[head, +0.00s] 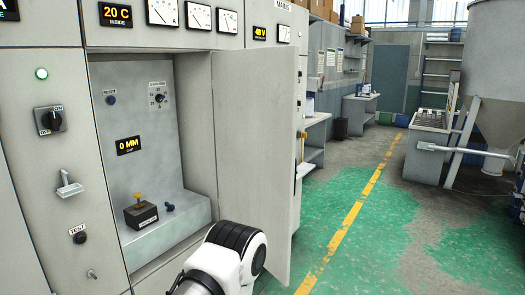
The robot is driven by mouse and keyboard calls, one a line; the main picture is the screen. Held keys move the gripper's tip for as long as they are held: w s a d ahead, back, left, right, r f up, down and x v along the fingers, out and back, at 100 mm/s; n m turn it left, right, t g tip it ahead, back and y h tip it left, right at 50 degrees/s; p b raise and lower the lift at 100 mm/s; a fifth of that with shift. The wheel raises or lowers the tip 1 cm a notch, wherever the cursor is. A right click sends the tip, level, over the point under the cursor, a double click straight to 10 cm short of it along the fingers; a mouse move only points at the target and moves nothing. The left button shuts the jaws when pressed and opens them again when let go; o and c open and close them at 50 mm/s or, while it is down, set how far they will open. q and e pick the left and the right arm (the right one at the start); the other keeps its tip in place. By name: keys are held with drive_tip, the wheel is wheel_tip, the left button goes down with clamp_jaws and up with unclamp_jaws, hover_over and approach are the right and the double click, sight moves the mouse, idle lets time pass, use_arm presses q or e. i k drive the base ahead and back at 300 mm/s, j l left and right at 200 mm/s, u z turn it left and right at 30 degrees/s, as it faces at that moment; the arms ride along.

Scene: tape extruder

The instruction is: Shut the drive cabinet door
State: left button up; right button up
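The drive cabinet door (255,130) stands open in the middle of the head view. It is a pale grey panel at the right side of the opening, swung outward. The drive cabinet (55,115) is at the left, with its inside in plain sight. Inside are a gap display reading 0 MM (128,145), a small dial (158,98), a reset button (111,100) and a dark box with a yellow knob (140,212). A white and black arm link of mine covers the bottom of the opening and part of the door's lower edge. Neither gripper shows.
An on/off switch (49,120), a pale lever handle (69,186) and a test button (79,237) project from the cabinet front left of the opening. Right of the door, the green floor (345,225) with a yellow line is clear. A large hopper (495,70) stands far right.

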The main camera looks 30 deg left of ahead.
sight(255, 90)
drive_tip(key=i+l+u, duration=0.15)
drive_tip(key=i+u, duration=0.35)
drive_tip(key=i+l+u, duration=0.25)
drive_tip(key=u, duration=0.2)
drive_tip(key=i+l+u, duration=0.7)
drive_tip(key=l+u, duration=0.25)
drive_tip(key=i+l+u, duration=0.15)
drive_tip(key=l+u, duration=0.35)
drive_tip(key=l, duration=0.2)
drive_tip(key=l+u, duration=0.4)
drive_tip(key=l, duration=0.75)
